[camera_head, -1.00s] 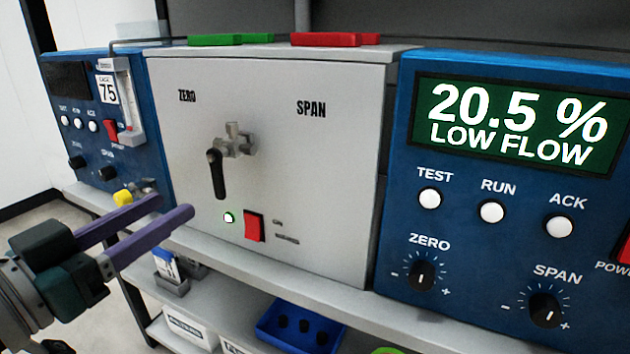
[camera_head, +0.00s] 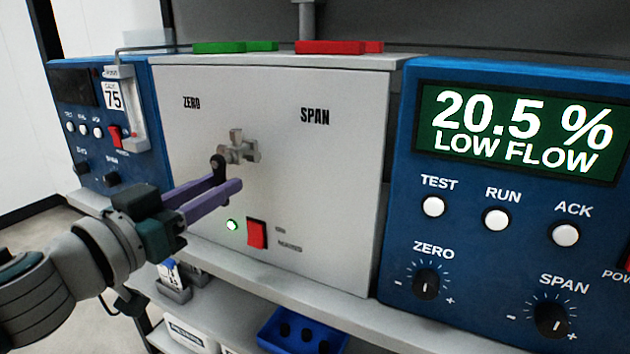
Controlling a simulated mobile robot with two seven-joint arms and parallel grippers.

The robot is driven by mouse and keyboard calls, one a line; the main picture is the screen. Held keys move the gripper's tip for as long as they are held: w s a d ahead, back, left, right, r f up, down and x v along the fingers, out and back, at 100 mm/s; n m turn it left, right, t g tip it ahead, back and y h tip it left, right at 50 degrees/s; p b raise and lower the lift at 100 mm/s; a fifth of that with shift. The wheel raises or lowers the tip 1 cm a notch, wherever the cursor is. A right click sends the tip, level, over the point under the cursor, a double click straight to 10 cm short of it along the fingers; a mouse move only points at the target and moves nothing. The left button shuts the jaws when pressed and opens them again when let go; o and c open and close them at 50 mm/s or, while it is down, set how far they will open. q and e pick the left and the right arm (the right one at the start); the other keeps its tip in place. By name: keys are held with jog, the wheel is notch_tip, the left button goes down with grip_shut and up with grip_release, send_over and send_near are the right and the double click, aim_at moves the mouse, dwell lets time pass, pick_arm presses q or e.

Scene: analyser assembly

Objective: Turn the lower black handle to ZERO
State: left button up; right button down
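My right gripper is not in view.
A green light (camera_head: 232,225) and a red switch (camera_head: 256,234) sit just below the fingers. Blue analysers flank the box; the right display (camera_head: 520,131) reads 20.5 % LOW FLOW. A blue bin (camera_head: 303,333) stands on the shelf below.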

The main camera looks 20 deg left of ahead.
pick_arm(q)
grip_shut()
jog(key=shift+m, duration=0.3)
jog(key=shift+w+a+r+m+p, duration=0.1)
jog(key=shift+a+r+m+p, duration=0.3)
jog(key=shift+m, duration=2.55)
jog(key=shift+s+a+r+m+p, duration=0.1)
jog(key=shift+a+r+m, duration=0.45)
jog(key=shift+m, duration=2.35)
jog(key=shift+w+a+r+m+p, duration=0.1)
jog(key=shift+a+r+m+p, duration=0.3)
jog(key=shift+m, duration=2.55)
jog(key=shift+a+r, duration=0.1)
jog(key=shift+r, duration=0.05)
jog(key=shift+o, duration=1.5)
grip_release()
